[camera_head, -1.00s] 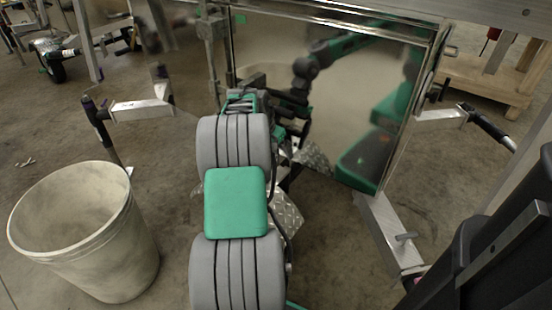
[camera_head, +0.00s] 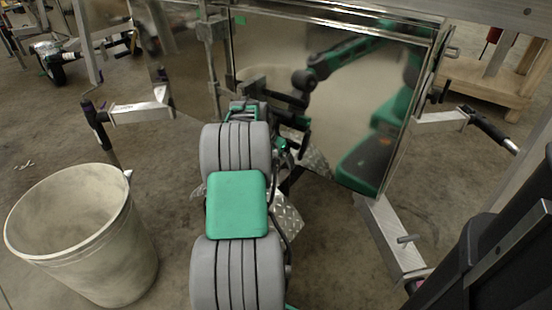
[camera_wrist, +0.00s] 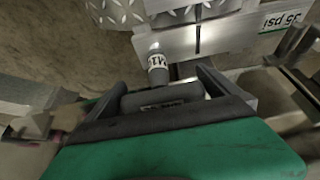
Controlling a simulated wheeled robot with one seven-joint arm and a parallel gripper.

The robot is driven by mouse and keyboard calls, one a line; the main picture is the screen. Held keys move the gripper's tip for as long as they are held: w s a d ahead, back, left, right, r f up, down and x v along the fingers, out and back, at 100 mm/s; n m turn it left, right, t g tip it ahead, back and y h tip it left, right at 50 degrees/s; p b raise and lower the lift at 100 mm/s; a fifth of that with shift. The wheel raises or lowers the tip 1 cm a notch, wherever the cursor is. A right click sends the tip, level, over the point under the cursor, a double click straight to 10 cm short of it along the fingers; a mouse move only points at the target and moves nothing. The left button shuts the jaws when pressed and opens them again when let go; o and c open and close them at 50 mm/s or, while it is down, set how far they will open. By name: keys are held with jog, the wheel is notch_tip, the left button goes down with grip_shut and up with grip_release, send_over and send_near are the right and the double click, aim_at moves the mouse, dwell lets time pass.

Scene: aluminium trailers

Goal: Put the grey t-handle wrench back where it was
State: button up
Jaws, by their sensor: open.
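My gripper (camera_wrist: 155,92) is open in the wrist view, its two dark fingers spread to left and right. A dark grey bar (camera_wrist: 165,97) lies crosswise between the fingers, and a short grey stem with a white lettered label (camera_wrist: 158,68) stands beyond it. Together they look like the grey t-handle wrench, though I cannot tell for sure or whether the fingers touch it. Beyond the stem is an aluminium trailer part (camera_wrist: 205,38) with a dark slot. In the head view my arm hides most of the gripper and the place in front of it.
A pale bucket (camera_head: 75,235) stands on the floor at left. A shiny trailer panel (camera_head: 290,60) rises ahead and mirrors my arm. An aluminium rail with a small peg (camera_head: 392,235) is at right. Diamond-plate metal (camera_head: 288,215) shows beside my arm. Bare floor lies between bucket and panel.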

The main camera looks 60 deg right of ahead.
jog(key=s+p+v, duration=0.1)
jog(key=p+v, duration=0.2)
jog(key=v, duration=0.8)
jog(key=w+a+r+n+t+y, duration=0.15)
jog(key=w+a+n, duration=0.45)
jog(key=a, duration=0.7)
jog(key=w+a+r+n+t, duration=0.1)
jog(key=w+a+r+n, duration=0.15)
jog(key=w+a, duration=0.75)
jog(key=s+a+f+n+y, duration=0.1)
jog(key=s+a+n, duration=0.2)
jog(key=a, duration=0.6)
jog(key=s+a+f+n+y, duration=0.1)
jog(key=s+a+n, duration=0.3)
jog(key=a, duration=0.6)
jog(key=s+a+f+n+y, duration=0.1)
jog(key=s+a+n, duration=0.3)
jog(key=a, duration=0.6)
jog(key=shift+s+a+f, duration=0.15)
jog(key=shift+s+f, duration=0.05)
jog(key=shift+f, duration=0.45)
